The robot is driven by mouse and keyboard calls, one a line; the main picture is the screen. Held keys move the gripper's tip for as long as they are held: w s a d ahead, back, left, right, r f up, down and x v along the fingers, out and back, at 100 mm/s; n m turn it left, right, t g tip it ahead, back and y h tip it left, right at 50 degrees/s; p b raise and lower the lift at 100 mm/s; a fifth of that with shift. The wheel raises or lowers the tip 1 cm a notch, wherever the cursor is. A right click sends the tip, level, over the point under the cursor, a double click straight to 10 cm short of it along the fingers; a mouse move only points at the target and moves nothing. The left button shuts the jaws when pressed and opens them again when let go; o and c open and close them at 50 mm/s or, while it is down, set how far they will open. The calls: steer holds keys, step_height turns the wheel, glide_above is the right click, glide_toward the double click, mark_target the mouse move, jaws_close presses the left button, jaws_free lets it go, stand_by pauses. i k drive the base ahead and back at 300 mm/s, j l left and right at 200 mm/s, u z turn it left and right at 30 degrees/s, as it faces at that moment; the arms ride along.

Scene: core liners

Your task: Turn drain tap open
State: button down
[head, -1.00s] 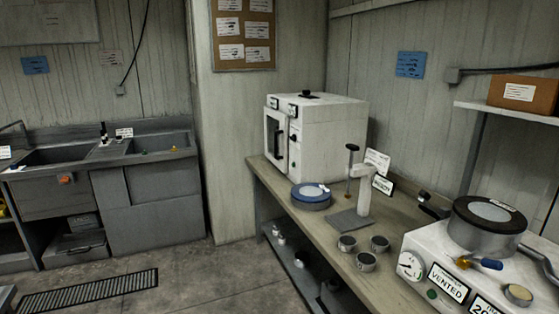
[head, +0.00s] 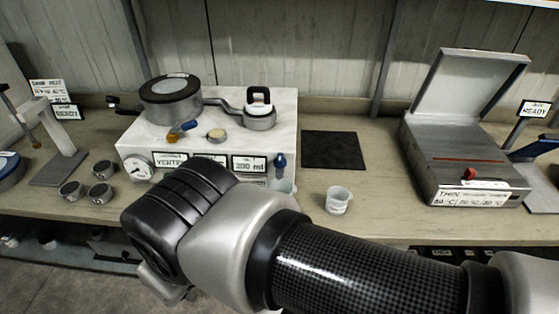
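The white bench unit (head: 215,130) has a gauge and several labels on its front, one reading VENTED. A tap with a blue handle (head: 280,161) points up at the front right corner of the unit. A translucent cup (head: 286,186) stands just below it, partly hidden by my arm. A second blue lever on a brass fitting (head: 182,130) sits on top of the unit; I cannot tell from labels which is the drain tap. My arm crosses the lower middle, in front of the unit.
A lidded round vessel (head: 171,99) and a small pan (head: 259,115) stand on the unit. A second cup (head: 338,200), a black mat (head: 333,150) and an open-lidded grey device (head: 465,150) are to the right. Small metal cups (head: 103,169) sit left.

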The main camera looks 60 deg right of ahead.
mark_target(280, 162)
steer(key=l+z, duration=0.1)
steer(key=z, duration=0.7)
steer(key=l+z, duration=0.15)
steer(key=z, duration=0.65)
